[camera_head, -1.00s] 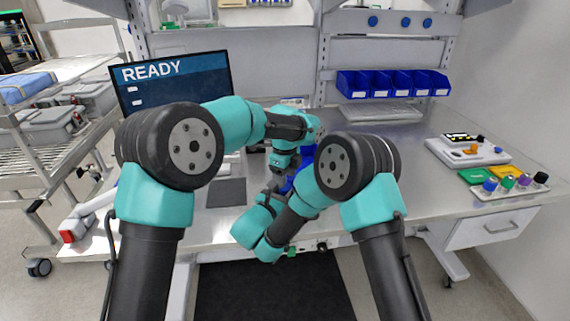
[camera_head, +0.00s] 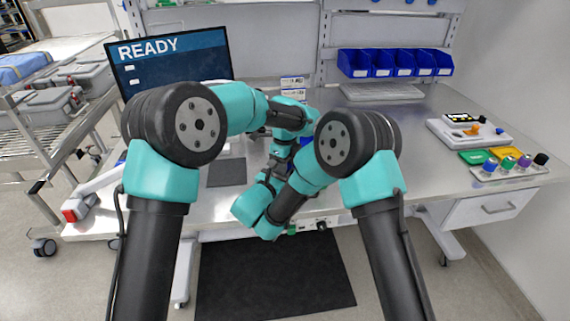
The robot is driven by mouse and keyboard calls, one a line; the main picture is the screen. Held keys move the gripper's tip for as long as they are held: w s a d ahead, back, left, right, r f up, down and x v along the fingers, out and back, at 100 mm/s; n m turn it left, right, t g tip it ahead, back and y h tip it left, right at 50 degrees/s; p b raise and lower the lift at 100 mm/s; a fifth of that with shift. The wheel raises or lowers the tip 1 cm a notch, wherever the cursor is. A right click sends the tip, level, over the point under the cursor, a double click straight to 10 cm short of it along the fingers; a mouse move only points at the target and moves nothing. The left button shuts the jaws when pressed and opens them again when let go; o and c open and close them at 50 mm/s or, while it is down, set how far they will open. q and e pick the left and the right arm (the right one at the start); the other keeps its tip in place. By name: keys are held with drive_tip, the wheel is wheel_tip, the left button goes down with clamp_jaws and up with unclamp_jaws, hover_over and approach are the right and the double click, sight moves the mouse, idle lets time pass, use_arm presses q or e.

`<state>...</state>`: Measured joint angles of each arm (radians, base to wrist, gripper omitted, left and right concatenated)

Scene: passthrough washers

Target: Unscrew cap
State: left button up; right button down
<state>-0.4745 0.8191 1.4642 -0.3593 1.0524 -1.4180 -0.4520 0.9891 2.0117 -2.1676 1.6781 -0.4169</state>
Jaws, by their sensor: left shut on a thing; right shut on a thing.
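My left gripper (camera_head: 270,160) points down from its wrist over the middle of the bench, and its jaws show only as small dark shapes. My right gripper (camera_head: 276,171) comes up from below and meets the left one closely. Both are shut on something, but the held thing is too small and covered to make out. I cannot tell a cap apart from its container there. A bit of blue (camera_head: 305,141) shows between the two arms, mostly hidden by my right arm.
A tray with several coloured-capped pieces (camera_head: 510,168) and a white fixture (camera_head: 470,132) lie at far right. Blue bins (camera_head: 395,63) stand at the back. A READY monitor (camera_head: 170,60) and a dark pad (camera_head: 227,172) are left.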

use_arm(q)
drive_tip(key=shift+c, duration=0.8)
drive_tip(key=o, duration=1)
drive_tip(key=shift+r, duration=2.3)
use_arm(e)
drive_tip(key=c, duration=0.5)
unclamp_jaws()
